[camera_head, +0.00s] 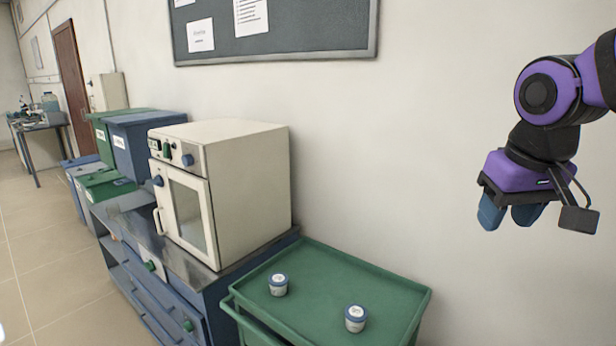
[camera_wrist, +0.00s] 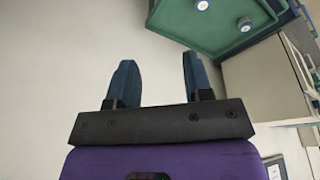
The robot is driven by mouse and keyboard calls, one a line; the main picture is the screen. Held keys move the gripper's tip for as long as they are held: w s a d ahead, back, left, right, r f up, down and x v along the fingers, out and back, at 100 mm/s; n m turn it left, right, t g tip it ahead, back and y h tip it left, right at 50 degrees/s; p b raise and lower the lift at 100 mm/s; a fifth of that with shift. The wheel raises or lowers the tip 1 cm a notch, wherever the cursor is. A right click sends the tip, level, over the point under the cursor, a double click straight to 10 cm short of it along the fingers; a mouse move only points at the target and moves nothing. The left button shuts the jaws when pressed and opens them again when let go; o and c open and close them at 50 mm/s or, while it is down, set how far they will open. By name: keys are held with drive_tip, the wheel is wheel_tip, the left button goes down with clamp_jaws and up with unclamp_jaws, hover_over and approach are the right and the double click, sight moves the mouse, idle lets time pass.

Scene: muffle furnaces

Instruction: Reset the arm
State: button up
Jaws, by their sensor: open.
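My gripper (camera_head: 508,216) hangs at the right in the head view, above and to the right of the green cart, with its blue fingers pointing down. In the wrist view its two fingers (camera_wrist: 155,82) stand apart with nothing between them. My purple and black arm reaches in from the right edge, bent at the joint above the gripper. Nothing is held, and nothing touches the gripper.
A green cart (camera_head: 330,282) carries two small white jars with blue lids, a left one (camera_head: 278,285) and a right one (camera_head: 355,318). A cream furnace (camera_head: 245,185) stands on a blue cabinet (camera_head: 190,290), door shut. Bins stand behind. The wall around the arm is bare.

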drive_tip(key=s+d+t, duration=0.2)
drive_tip(key=s, duration=0.8)
drive_tip(key=shift+r+m, duration=0.3)
drive_tip(key=shift+d, duration=0.1)
